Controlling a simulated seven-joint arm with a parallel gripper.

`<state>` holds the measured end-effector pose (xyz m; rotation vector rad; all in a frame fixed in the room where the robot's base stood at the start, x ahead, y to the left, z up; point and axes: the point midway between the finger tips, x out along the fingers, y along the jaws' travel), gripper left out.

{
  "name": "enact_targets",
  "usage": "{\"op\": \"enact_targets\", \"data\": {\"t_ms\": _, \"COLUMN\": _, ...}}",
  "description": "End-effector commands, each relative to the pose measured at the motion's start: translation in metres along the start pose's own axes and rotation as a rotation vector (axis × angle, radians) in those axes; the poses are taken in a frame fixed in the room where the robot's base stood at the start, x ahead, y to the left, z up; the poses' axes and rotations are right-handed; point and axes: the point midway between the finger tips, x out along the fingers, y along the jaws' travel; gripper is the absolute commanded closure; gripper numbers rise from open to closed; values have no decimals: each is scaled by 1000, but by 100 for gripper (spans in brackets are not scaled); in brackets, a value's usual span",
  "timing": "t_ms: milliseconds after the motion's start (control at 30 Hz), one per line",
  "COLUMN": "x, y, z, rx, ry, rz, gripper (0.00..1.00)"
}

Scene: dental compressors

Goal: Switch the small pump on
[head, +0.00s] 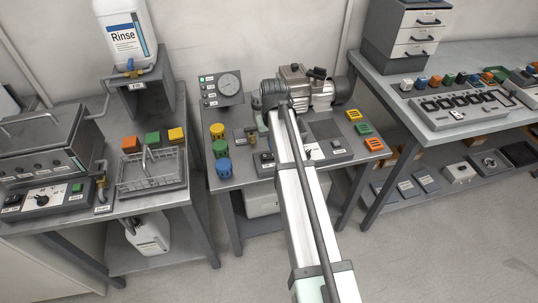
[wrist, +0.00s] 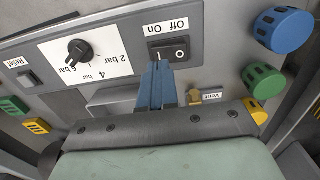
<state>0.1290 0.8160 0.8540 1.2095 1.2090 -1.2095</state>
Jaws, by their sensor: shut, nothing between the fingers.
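The small pump (head: 310,90) stands at the back of the middle table, partly behind my arm. In the wrist view, turned upside down, a black rocker switch (wrist: 171,49) sits on a grey panel under a label with On and Off. A bar mark shows on the switch's left half and a circle on its right. My gripper (wrist: 158,66) is shut and empty. Its blue fingertips are at the edge of the bar-marked half; I cannot tell whether they touch. Which way the rocker is tilted is unclear. In the head view my arm hides the fingers.
A pressure knob (wrist: 79,49) with bar markings is beside the switch, and a brass vent fitting (wrist: 194,97) is close to the fingers. Blue (wrist: 283,29) and green (wrist: 262,76) round containers stand near the panel. A gauge box (head: 222,88) is at the table's back left.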

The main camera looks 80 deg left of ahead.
Motion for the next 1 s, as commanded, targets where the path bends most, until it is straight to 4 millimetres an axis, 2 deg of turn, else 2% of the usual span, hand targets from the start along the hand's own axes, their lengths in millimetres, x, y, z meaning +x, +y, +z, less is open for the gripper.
{"op": "enact_targets", "data": {"t_ms": 600, "x": -38, "y": 0, "z": 0, "rx": 0, "ry": 0, "rz": 0, "gripper": 100}}
{"op": "enact_targets", "data": {"t_ms": 1000, "x": -39, "y": 0, "z": 0, "rx": 0, "ry": 0, "rz": 0, "gripper": 100}}
